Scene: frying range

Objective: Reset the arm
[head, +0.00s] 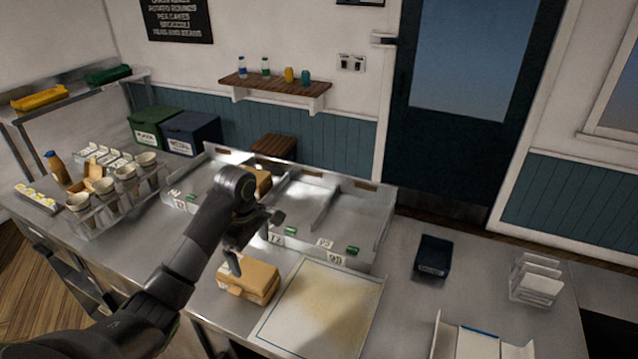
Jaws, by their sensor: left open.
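My left arm comes in from the lower left and bends down at the wrist. My left gripper (233,264) is open and points down at the top of a tan package (259,281) on the steel counter. The gripper overlaps the package in the picture, and I cannot tell whether they touch. The arm hides part of a divided metal bin (372,222) behind it. My right gripper is out of the picture.
A cream mat (325,306) lies right of the package. Numbered labels and green tags line the bin's front. A rack of cups (118,205) stands left. A dark blue tray (434,257) and a white rack (536,280) stand right, with bare counter around them.

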